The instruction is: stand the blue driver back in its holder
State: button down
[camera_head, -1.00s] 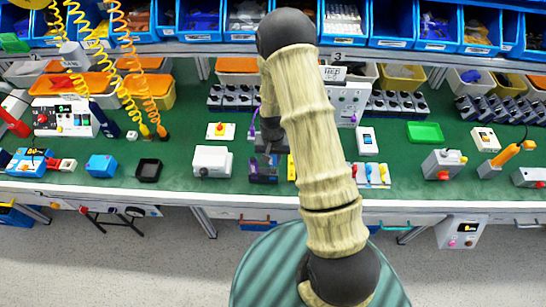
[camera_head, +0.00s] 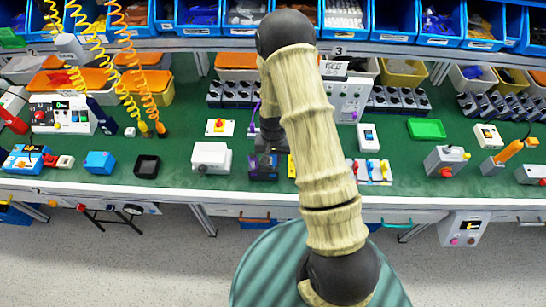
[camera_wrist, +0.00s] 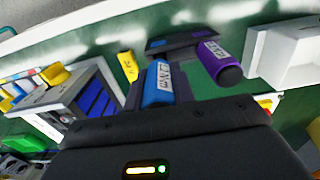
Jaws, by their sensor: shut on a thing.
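My gripper (camera_wrist: 158,88) is shut on the blue driver (camera_wrist: 157,80), which shows between its fingers in the wrist view with a white label on it. The dark holder (camera_wrist: 180,41) lies just beyond, with a blue mark and a purple mark on its face. The blue driver is in line with the blue mark; I cannot tell whether its tip is in the holder. The purple driver (camera_wrist: 220,62) stands at the purple mark, right of my gripper. In the head view the holder (camera_head: 263,173) is at the bench's front, and my arm hides much around it.
A white box (camera_head: 211,157) stands left of the holder. A yellow labelled piece (camera_wrist: 127,66) is close left of the blue driver. A panel with coloured switches (camera_head: 370,171) is to the right. Green mat is bare between the things.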

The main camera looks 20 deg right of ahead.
jog(key=shift+f+b, duration=1.15)
jog(key=shift+f, duration=0.55)
jog(key=c, duration=1.1)
grip_release()
jog(key=shift+r, duration=0.1)
notch_tip(320, 180, up, 17)
jog(key=b, duration=0.2)
jog(key=shift+r+b, duration=0.2)
jog(key=shift+b, duration=0.1)
